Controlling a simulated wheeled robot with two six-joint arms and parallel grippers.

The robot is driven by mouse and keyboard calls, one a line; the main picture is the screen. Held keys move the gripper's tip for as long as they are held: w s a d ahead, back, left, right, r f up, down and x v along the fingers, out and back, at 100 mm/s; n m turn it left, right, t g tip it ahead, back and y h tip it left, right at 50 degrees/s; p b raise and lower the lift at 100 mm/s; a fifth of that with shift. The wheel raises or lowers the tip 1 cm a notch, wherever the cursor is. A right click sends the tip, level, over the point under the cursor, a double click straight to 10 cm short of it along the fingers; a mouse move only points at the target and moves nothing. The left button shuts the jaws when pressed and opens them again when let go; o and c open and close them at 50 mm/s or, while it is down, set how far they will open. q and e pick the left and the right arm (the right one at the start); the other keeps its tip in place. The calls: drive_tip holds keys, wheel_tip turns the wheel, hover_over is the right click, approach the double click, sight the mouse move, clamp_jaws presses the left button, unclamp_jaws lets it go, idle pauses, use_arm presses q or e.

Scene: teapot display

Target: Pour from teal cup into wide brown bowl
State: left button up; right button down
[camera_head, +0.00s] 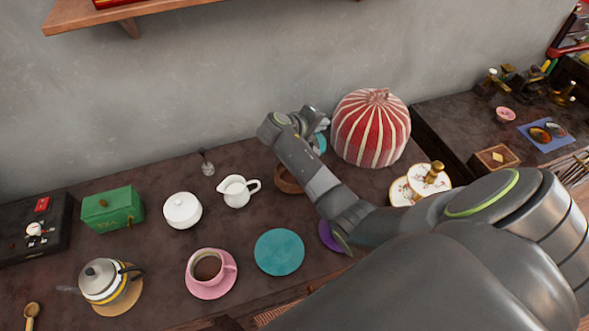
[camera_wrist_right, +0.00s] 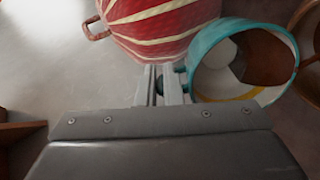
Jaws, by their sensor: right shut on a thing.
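The teal cup (camera_head: 320,142) shows only in part in the head view, behind my right gripper (camera_head: 316,123) and beside the striped dome. In the right wrist view the teal cup (camera_wrist_right: 197,62) has its mouth toward the camera, with pale and brown areas inside; I cannot tell what is liquid. My right gripper (camera_wrist_right: 166,85) is shut on the cup at its handle side. The wide brown bowl (camera_head: 287,181) is on the table, largely hidden by my right forearm. A brown curved edge (camera_wrist_right: 304,14) at the wrist view's right may be the bowl. My left gripper is out of view.
The red-and-white striped dome (camera_head: 371,128) stands close to the right gripper. A white creamer (camera_head: 236,191) and white lidded pot (camera_head: 182,210) stand left of the bowl. A teal saucer (camera_head: 279,252) and pink cup (camera_head: 208,267) are nearer. The wall is behind.

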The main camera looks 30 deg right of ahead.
drive_tip(key=shift+s+a+r+h+b, duration=0.15)
drive_tip(key=shift+a+r+h+b, duration=0.45)
drive_tip(key=shift+a+h, duration=0.35)
idle(0.6)
drive_tip(key=shift+s+a+r+t+h+b, duration=0.15)
drive_tip(key=shift+a+r+t+h+b, duration=0.15)
drive_tip(key=shift+a+h, duration=0.25)
drive_tip(key=shift+w+d+f+y+p, duration=0.1)
drive_tip(key=shift+d+y+p, duration=0.3)
drive_tip(key=shift+d, duration=0.1)
drive_tip(key=shift+w+d+f+y+p, duration=0.1)
drive_tip(key=shift+d+y+p, duration=0.25)
drive_tip(key=shift+d, duration=0.15)
drive_tip(key=shift+d+f, duration=0.15)
drive_tip(key=shift+f, duration=0.2)
drive_tip(key=shift+y, duration=0.25)
drive_tip(key=shift+w, duration=0.1)
